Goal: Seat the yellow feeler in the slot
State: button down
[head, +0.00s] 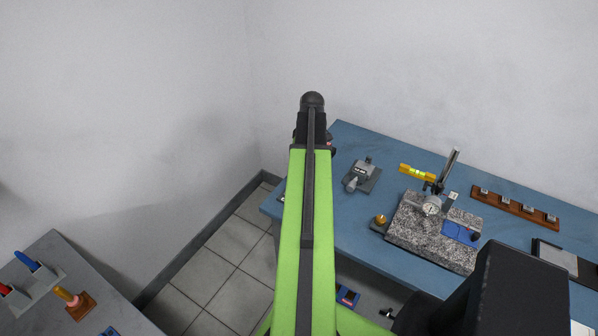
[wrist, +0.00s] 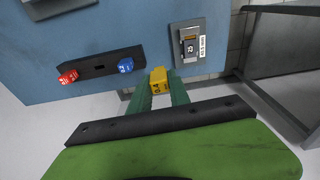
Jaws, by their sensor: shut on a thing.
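My gripper (wrist: 158,90), with two green fingers, is shut on the yellow feeler (wrist: 159,77) in the wrist view. The feeler is a small yellow block with dark printing, and its lower part is hidden between the fingers. A dark rack (wrist: 84,70) lies just beyond and left of it on the blue bench. It holds a red feeler (wrist: 68,77) and a blue feeler (wrist: 125,65), with a small dark opening between them. A grey fixture (wrist: 202,53) with a labelled block on it stands to the right. In the head view my arm hides the feeler.
In the head view the blue bench (head: 340,215) carries a grey device (head: 361,176), a granite plate (head: 405,240) with a dial stand, a yellow level (head: 416,172) and a wooden rack (head: 513,209). A grey table (head: 45,300) stands at the lower left, with tiled floor between.

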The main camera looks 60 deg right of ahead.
jog(key=d+r+p, duration=0.2)
jog(key=d+r, duration=0.1)
jog(key=d, duration=0.9)
notch_tip(320, 180, down, 6)
jog(key=d+b, duration=0.2)
jog(key=b, duration=0.3)
jog(key=shift+m, duration=0.3)
jog(key=shift+s, duration=0.1)
notch_tip(320, 180, down, 5)
jog(key=b, duration=0.6)
jog(key=shift+f, duration=0.2)
jog(key=shift+f, duration=0.2)
jog(key=c, duration=1.1)
grip_release()
jog(key=shift+c, duration=0.2)
jog(key=c, duration=0.5)
jog(key=shift+c, duration=0.2)
